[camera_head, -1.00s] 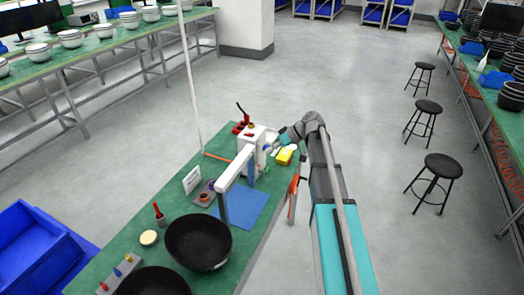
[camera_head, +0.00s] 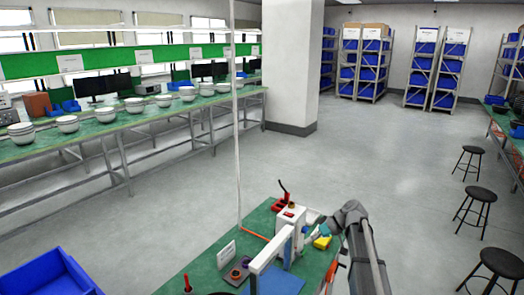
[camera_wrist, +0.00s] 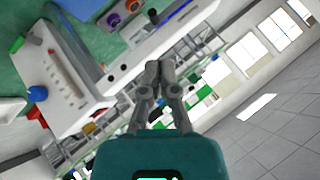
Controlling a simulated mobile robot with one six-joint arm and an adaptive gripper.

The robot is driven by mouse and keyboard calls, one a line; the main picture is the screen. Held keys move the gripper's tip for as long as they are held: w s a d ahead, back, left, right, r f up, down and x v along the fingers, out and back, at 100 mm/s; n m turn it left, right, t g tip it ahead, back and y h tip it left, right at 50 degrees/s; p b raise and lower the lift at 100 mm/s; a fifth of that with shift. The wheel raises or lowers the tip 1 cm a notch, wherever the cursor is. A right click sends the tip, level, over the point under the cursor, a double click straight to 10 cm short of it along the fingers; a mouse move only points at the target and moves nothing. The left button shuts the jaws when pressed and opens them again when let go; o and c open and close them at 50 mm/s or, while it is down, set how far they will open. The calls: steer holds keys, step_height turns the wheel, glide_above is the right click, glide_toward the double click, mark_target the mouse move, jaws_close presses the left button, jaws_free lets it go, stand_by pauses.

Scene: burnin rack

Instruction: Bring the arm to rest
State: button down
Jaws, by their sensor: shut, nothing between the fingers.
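My gripper (camera_wrist: 153,72) is shut and empty in the wrist view, its two fingertips together. In the head view my arm comes up from the lower right and bends left toward the white fixture (camera_head: 290,224) on the green bench (camera_head: 206,268). The gripper's fingers are too small to make out there. The white fixture also shows in the wrist view (camera_wrist: 68,88), left of the fingers and apart from them in the picture. A yellow thing (camera_head: 322,242) shows just below my arm's bend.
A blue mat (camera_head: 282,283) lies on the bench beside the white beam. A thin pole (camera_head: 236,130) rises behind the bench. A blue bin (camera_head: 48,275) stands at lower left, stools (camera_head: 474,207) at right. Open floor (camera_head: 375,160) lies beyond the bench.

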steer(key=s+a+f+m+h, duration=0.1)
steer(key=s+f+m+h, duration=0.2)
steer(key=s, duration=0.7)
steer(key=s+a+f+m+h+b, duration=0.1)
steer(key=s+f+m+h, duration=0.3)
steer(key=s+h, duration=0.3)
steer(key=s, duration=0.3)
steer(key=shift+s+f+g, duration=0.3)
steer(key=shift+f, duration=0.05)
